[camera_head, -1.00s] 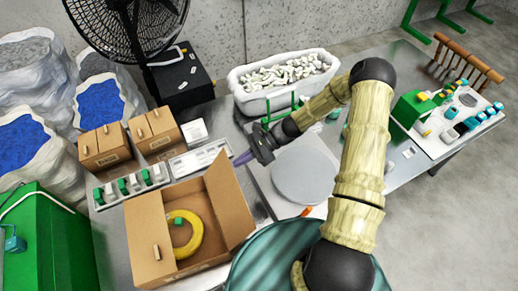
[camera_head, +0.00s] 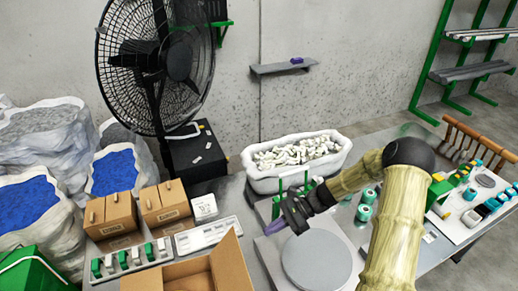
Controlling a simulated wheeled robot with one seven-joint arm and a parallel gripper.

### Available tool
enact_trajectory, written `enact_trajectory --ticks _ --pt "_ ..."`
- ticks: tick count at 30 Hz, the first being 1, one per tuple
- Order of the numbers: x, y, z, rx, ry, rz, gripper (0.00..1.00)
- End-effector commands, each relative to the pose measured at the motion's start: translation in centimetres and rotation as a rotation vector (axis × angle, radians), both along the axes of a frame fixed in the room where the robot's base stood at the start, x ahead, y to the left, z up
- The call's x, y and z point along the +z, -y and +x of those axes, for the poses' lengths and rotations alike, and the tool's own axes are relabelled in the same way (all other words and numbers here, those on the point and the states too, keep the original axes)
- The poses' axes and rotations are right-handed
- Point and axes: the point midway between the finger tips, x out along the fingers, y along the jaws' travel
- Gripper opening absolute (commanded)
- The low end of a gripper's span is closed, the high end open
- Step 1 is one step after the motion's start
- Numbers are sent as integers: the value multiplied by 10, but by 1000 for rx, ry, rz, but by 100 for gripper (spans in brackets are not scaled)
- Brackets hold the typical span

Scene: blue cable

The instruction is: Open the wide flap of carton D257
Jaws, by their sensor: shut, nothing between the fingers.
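A large open brown carton (camera_head: 190,281) stands at the bottom of the head view, mostly cut off by the lower edge. Its right-hand flap (camera_head: 232,264) stands up at an angle. I cannot read a D257 label on it, and its inside is mostly out of view. My gripper (camera_head: 273,228), with purple fingertips, is shut and empty. It hangs above and to the right of the raised flap, apart from it, and just left of the round grey plate (camera_head: 316,260).
Two small brown cartons (camera_head: 110,208) (camera_head: 166,206) stand behind the open carton, by a rack of green and white pieces (camera_head: 135,258). A white tub (camera_head: 297,160) of pale pieces stands behind my gripper. A black fan (camera_head: 155,60) rises at the back left.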

Motion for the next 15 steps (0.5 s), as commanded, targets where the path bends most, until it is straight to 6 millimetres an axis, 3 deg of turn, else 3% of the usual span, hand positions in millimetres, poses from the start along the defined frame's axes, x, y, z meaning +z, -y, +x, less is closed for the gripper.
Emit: enact_trajectory --ticks 6,15 --pt "4 0 -7 48 40 -54 0" --pt "27 15 -47 339 299 -343 0"
